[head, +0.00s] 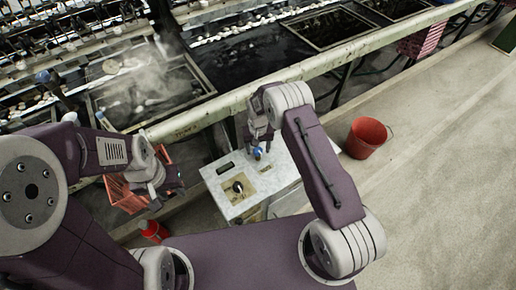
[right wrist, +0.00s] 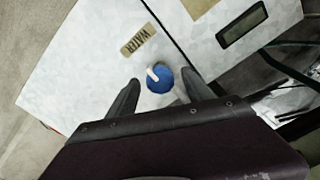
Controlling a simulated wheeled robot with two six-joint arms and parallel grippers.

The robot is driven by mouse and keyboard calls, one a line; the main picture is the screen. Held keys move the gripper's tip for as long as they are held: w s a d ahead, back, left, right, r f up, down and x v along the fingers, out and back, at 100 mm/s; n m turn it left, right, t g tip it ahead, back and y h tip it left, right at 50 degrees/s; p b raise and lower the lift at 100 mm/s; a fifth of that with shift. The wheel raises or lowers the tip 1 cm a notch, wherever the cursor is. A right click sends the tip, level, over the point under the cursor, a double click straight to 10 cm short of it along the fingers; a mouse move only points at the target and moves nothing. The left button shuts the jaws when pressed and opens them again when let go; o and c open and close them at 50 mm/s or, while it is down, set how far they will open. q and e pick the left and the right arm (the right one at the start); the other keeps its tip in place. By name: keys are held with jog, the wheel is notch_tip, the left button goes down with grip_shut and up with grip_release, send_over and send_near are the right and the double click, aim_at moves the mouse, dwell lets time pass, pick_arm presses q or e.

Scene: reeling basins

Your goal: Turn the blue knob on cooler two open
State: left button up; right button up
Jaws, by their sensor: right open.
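The blue knob (head: 257,153) sits on the pale speckled top of a box-shaped cooler (head: 217,173), towards its far side. In the right wrist view the blue knob (right wrist: 157,84) is round with a white pointer bar, next to a tan label (right wrist: 139,40) reading WATER. My right gripper (head: 259,144) is over the knob; in its wrist view the open fingers (right wrist: 161,80) stand on either side of it, with gaps showing. I cannot tell which cooler number this is. My left gripper (head: 174,192) hangs left of the cooler, its jaw opening unclear.
A black knob (head: 238,187) and a dark display (head: 225,168) are also on the cooler top. A red bucket (head: 367,138) stands right of it, an orange crate (head: 122,194) left. A long pale rail (head: 330,62) and steaming basins lie beyond.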

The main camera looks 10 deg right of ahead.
grip_shut()
jog(key=shift+n, duration=0.3)
jog(key=n, duration=0.3)
jog(key=shift+n, duration=0.4)
jog(key=n, duration=0.4)
jog(key=shift+n+b, duration=0.3)
jog(key=shift+b, duration=0.1)
jog(key=n, duration=0.4)
jog(key=shift+n, duration=2.4)
